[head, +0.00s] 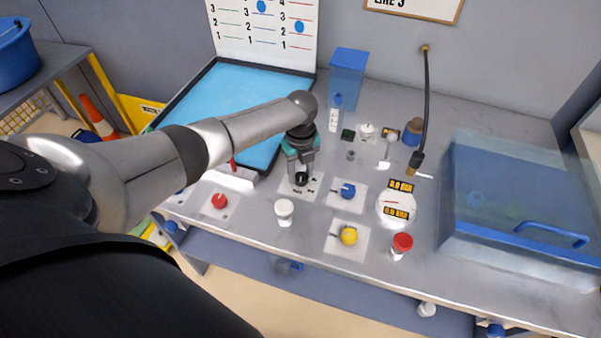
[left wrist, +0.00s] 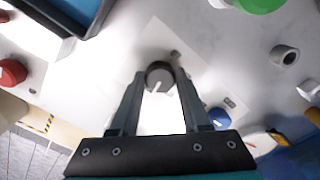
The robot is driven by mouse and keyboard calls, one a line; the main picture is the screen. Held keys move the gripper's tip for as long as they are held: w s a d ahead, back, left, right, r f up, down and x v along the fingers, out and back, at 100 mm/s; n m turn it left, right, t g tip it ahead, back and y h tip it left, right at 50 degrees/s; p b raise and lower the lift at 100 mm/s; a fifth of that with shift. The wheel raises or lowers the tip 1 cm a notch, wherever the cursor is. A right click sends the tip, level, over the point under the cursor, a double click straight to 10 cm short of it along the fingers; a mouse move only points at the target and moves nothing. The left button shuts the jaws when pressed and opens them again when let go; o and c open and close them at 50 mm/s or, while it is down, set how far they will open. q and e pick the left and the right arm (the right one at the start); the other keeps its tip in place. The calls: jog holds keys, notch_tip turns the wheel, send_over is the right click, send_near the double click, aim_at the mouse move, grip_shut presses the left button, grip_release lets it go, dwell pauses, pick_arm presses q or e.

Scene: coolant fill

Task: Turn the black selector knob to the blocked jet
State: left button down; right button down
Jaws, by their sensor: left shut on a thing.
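The black selector knob (head: 301,179) sits on a white plate (head: 287,187) on the grey bench, with small lettering beside it. In the left wrist view the knob (left wrist: 160,76) is dark with a pale pointer line on its top, between the fingertips. My left gripper (head: 300,170) reaches down from above and is shut on the knob; its fingers also show in the left wrist view (left wrist: 158,80). The fingers hide part of the knob in the head view. My right gripper is not in view. I cannot tell which position is the blocked jet.
Nearby stand a red knob (head: 220,201), a blue knob (head: 347,190), a yellow knob (head: 348,235), a white cup-like part (head: 284,210) and a red-capped part (head: 402,242). A round gauge (head: 394,201) and a clear blue box (head: 520,205) are right. A blue tray (head: 240,110) lies behind.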

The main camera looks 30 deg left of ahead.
aim_at(301, 176)
pick_arm(q)
jog(key=shift+w+m, duration=0.1)
jog(key=shift+m, duration=1)
jog(key=shift+c, duration=1.9)
grip_release()
notch_tip(301, 176, up, 15)
jog(key=p, duration=0.1)
jog(key=shift+r, duration=0.15)
